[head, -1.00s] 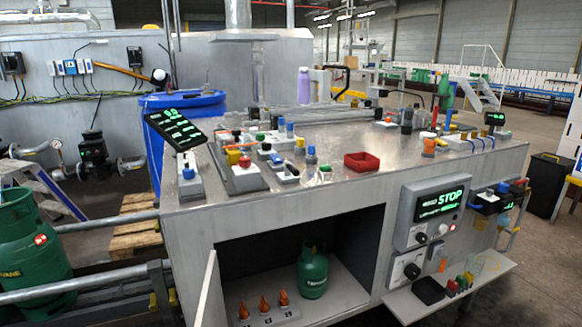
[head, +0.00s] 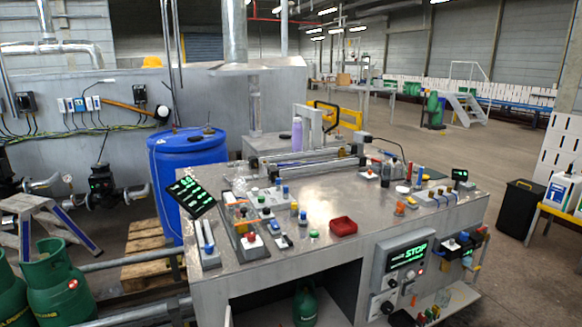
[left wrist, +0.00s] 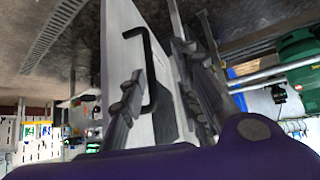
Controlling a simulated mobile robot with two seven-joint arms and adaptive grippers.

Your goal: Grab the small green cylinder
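The small green cylinder (head: 305,307) stands inside the open cupboard under the metal workbench (head: 300,262). A white panel, seemingly the cupboard door (left wrist: 122,45), with a black bracket handle (left wrist: 152,60), lies beyond and between the fingers. I cannot tell whether they touch it. Neither gripper shows in the head view.
Larger green cylinders (head: 55,285) stand at the lower left by a metal rail (head: 125,255). A blue drum (head: 180,170) stands behind the bench's left end. Open floor (head: 535,285) lies to the right.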

